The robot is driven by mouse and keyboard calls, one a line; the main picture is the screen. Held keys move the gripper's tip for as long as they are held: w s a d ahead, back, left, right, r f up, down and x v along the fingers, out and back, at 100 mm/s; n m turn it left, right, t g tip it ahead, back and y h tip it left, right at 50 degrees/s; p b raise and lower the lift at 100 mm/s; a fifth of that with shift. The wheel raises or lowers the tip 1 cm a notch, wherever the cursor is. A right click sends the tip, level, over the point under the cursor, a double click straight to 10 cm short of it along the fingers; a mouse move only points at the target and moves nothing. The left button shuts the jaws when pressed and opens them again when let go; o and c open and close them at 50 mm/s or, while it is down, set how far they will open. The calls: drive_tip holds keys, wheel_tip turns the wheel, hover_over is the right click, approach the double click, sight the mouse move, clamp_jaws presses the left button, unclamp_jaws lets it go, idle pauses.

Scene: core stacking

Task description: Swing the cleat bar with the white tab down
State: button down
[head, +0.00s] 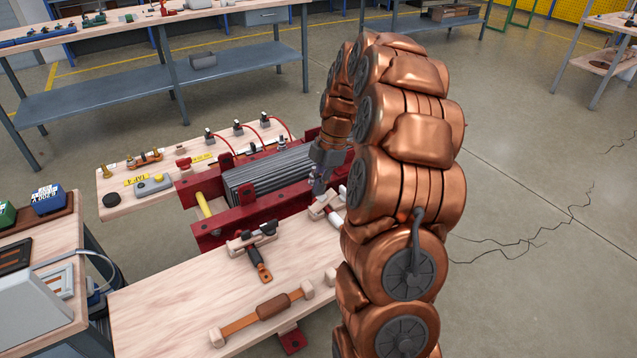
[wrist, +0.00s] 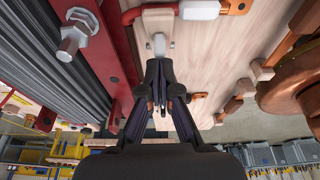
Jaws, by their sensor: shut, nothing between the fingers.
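My gripper (head: 318,186) is shut and empty, pointing down beside the right end of the red frame. In the wrist view its closed fingertips (wrist: 158,64) are just short of a small white tab (wrist: 160,46). The tab sticks out from a pale wooden block (wrist: 158,20), with a red rod to its left. A second whitish piece (wrist: 200,9) lies to the right of the block. In the head view the wooden cleat (head: 322,207) is just below my gripper, partly hidden by my arm. Whether the fingertips touch the tab I cannot tell.
A stack of dark grey laminations (head: 268,172) lies between the red beams (head: 250,222). Another wooden cleat (head: 250,240) with a dark, copper-ended bar is nearer on the pale bench (head: 170,300). A brown strap (head: 270,308) lies in front. Open floor is to the right.

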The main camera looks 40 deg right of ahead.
sight(329, 194)
drive_tip(key=shift+d+f, duration=0.1)
drive_tip(key=shift+f, duration=0.05)
drive_tip(key=shift+d+f+y+b, duration=0.2)
drive_tip(key=shift+d+y+b, duration=0.25)
drive_tip(key=shift+y+b, duration=0.25)
drive_tip(key=shift+s+d+f+b, duration=0.1)
drive_tip(key=shift+d+f+b, duration=0.35)
drive_tip(key=shift+d+b, duration=0.3)
drive_tip(key=shift+s+d+f+b, duration=0.1)
drive_tip(key=shift+d+f+b, duration=0.4)
drive_tip(key=shift+b, duration=0.35)
drive_tip(key=shift+d+r, duration=0.1)
drive_tip(key=shift+d, duration=0.05)
